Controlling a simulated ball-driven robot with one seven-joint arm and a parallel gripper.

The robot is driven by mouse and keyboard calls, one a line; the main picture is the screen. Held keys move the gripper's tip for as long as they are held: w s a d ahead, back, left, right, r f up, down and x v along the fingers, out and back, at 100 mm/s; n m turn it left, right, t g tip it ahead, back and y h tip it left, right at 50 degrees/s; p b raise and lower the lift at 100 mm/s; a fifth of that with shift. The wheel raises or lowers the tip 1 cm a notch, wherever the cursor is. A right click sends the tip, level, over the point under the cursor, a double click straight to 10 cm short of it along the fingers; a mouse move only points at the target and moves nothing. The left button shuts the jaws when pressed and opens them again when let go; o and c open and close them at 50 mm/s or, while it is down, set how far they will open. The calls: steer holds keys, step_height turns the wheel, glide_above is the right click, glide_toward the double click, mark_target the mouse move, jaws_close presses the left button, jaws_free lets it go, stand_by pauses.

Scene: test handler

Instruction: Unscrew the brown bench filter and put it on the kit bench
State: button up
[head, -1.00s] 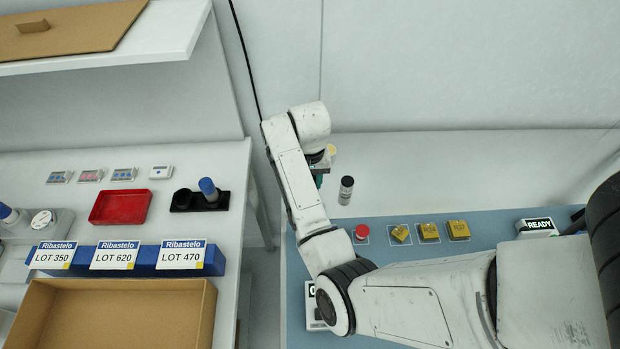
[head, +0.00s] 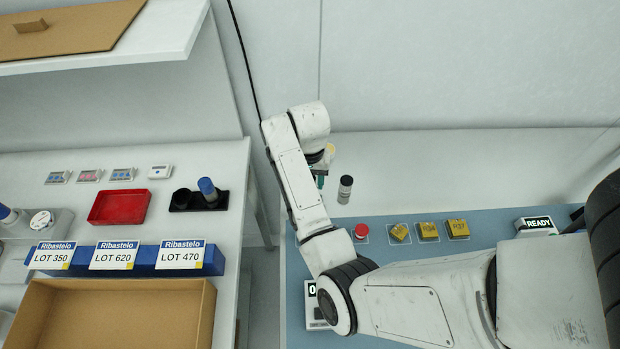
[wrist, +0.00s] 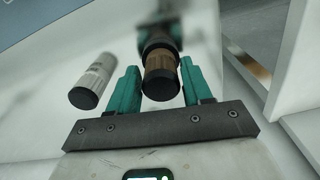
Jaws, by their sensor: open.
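The brown bench filter (wrist: 161,75) is a short brown cylinder with a dark end cap in the wrist view. Its far end meets a dark and teal fitting that is blurred. My gripper (wrist: 157,84) is open, with one teal finger on each side of the brown filter and gaps showing beside it. In the head view my gripper (head: 320,178) is mostly hidden behind my arm, and the brown filter cannot be made out there. The kit bench (head: 262,160) stands at the left.
A grey-white cylinder with a black end (wrist: 92,80) is close left of my gripper; it also shows in the head view (head: 345,189). The kit bench carries a red tray (head: 119,207), a black holder with a blue-capped cylinder (head: 208,190) and a cardboard box (head: 205,310).

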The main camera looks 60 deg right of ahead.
steer(key=m, duration=0.5)
steer(key=shift+a, duration=0.1)
steer(key=m, duration=0.5)
steer(key=shift+a+m, duration=0.1)
steer(key=shift+m, duration=0.2)
steer(key=m, duration=0.5)
steer(key=shift+m, duration=0.3)
steer(key=m+b, duration=0.1)
steer(key=m, duration=0.2)
steer(key=shift+m, duration=0.3)
steer(key=c, duration=0.7)
steer(key=shift+s+r+n+p, duration=0.1)
steer(key=shift+r+n+p, duration=0.05)
steer(key=shift+n+p, duration=0.4)
steer(key=shift+c, duration=0.2)
steer(key=n, duration=0.4)
steer(key=shift+f, duration=0.2)
steer(key=n, duration=0.6)
steer(key=shift+n, duration=0.25)
